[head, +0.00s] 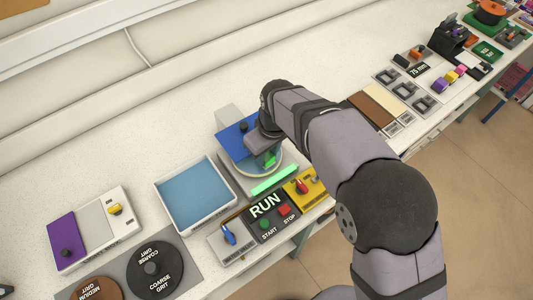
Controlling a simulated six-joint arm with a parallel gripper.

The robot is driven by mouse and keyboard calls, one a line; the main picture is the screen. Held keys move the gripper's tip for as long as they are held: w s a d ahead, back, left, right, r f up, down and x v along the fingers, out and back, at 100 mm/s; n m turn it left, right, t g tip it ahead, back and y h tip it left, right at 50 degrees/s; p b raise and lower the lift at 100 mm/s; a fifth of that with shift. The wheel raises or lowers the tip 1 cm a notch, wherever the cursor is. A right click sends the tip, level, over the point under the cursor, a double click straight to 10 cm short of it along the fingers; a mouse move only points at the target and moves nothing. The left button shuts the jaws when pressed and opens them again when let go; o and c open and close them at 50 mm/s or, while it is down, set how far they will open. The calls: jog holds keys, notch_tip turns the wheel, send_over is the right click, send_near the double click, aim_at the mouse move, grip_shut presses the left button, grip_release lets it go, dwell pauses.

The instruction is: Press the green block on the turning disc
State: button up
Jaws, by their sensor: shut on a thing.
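The green block (270,161) shows as a small green piece at the lower end of my gripper (264,155). My gripper is shut on the block, over the pale round disc (240,168) of the grinding machine. The gripper and arm hide part of the disc and most of the block. I cannot tell whether the block touches the disc, or whether the disc is turning. A dark control panel (268,216) in front reads RUN, with a green START button and a red STOP button.
A blue panel (232,130) stands behind the disc. A lit green bar (275,180) is on the machine's front. A blue-bottomed tray (160,191) is to the left. A blue-lever box (230,242) and a yellow box (316,186) flank the panel. Grit discs (142,263) lie lower left.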

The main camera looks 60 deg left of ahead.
aim_at(267, 155)
jog(key=shift+f+b, duration=0.3)
jog(key=shift+f, duration=0.3)
dwell(0.4)
jog(key=shift+d+f, duration=0.1)
jog(key=shift+f, duration=0.05)
dwell(1.3)
jog(key=shift+r+p, duration=0.25)
jog(key=shift+p, duration=0.4)
dwell(3.0)
jog(key=shift+r+p, duration=0.4)
jog(key=shift+r, duration=0.1)
jog(key=shift+r+p, duration=2.1)
jog(key=shift+r, duration=0.85)
jog(key=shift+w, duration=0.1)
